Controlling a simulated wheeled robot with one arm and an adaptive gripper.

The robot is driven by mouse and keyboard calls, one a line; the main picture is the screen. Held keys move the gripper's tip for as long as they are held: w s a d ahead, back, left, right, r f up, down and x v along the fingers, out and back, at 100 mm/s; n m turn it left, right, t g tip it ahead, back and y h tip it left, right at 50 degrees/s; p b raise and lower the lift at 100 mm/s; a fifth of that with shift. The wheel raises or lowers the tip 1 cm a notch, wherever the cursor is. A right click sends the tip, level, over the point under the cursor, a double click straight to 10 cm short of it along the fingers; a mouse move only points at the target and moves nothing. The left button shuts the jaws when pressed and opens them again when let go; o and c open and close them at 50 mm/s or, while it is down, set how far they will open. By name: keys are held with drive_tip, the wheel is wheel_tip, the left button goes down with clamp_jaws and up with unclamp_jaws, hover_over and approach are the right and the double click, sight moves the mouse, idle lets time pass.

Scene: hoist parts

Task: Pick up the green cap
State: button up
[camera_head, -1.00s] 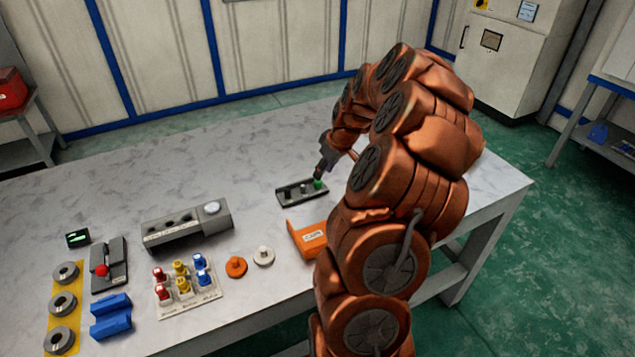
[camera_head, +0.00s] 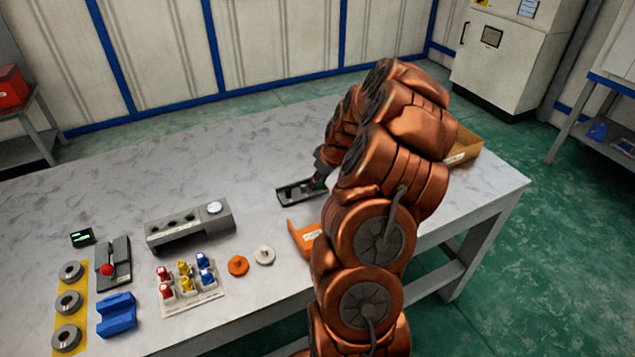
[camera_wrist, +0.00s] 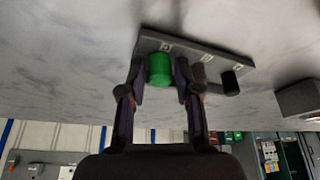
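The green cap (camera_wrist: 160,70) stands at one end of a dark narrow tray (camera_wrist: 215,63) in the wrist view. My gripper (camera_wrist: 160,78) is open, with one finger on each side of the cap; narrow gaps seem to show between fingers and cap. In the head view the tray (camera_head: 291,199) lies near the middle of the table, and my gripper (camera_head: 319,178) is low over its right end. The cap is mostly hidden there behind my gripper and arm.
A grey peg (camera_wrist: 199,76) and a black peg (camera_wrist: 230,83) stand in the same tray beside the right finger. An orange bin (camera_head: 302,238) is just in front, partly behind my arm. A cardboard box (camera_head: 464,146) stands at the right. The table's back left is clear.

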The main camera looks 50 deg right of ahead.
drive_tip(key=c, duration=0.3)
drive_tip(key=shift+r, duration=0.1)
